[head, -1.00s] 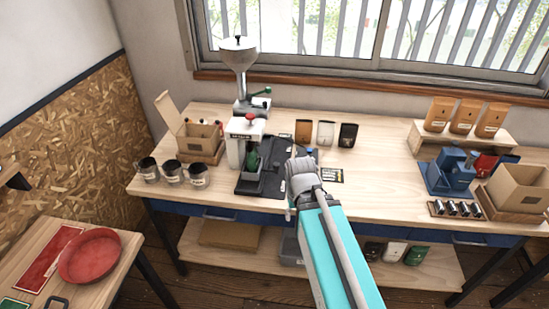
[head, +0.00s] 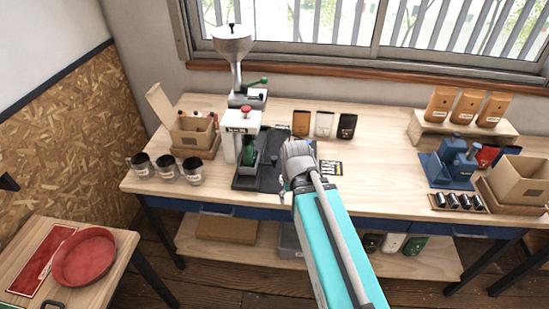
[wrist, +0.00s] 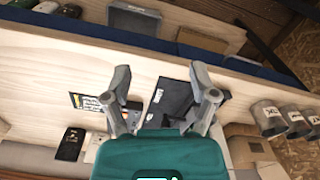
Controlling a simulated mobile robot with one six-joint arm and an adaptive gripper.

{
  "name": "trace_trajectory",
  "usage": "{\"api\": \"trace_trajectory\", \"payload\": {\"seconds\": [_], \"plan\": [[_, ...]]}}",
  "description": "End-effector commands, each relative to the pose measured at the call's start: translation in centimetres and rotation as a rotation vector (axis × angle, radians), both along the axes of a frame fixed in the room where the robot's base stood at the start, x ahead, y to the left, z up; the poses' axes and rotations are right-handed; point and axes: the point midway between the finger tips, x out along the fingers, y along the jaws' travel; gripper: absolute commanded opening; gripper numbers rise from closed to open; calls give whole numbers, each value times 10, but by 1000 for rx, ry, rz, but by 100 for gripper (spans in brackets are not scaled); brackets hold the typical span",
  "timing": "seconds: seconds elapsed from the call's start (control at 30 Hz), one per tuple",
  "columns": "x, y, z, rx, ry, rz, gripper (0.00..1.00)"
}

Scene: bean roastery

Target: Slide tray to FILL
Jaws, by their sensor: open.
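A dark flat base (head: 268,172) lies on the bench beside a white machine (head: 242,130) with a red knob on top. It also shows in the wrist view (wrist: 170,100). A small grey tray-like part with something green in it (head: 249,157) sits on the base, below the machine's head. I cannot tell for sure which part is the tray, and no FILL mark is readable. My gripper (wrist: 164,78) is open and empty, with its fingers apart above the bench. In the head view my wrist hides the base's right side and the fingertips.
A metal funnel (head: 232,42) rises behind the machine. Several mugs (head: 167,168) and an open box (head: 195,133) stand left. Three pouches (head: 323,124) stand behind. A yellow-black card (head: 331,167) lies right of my wrist. A blue device (head: 458,160) is farther right; bench between is clear.

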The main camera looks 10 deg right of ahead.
Motion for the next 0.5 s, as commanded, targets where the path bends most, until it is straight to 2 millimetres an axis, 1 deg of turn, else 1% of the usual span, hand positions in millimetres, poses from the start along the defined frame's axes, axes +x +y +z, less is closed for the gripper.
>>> {"api": "trace_trajectory", "payload": {"seconds": [0.17,0.27,0.3,0.37,0.4,0.47,0.5], "plan": [[39,1,7,0,0,50,77],[72,1,13,0,0,101,77],[87,2,15,0,0,123,77],[111,2,19,0,0,160,77],[128,2,22,0,0,186,77],[154,2,26,1,-1,227,77],[171,2,29,1,-1,254,77]]}}
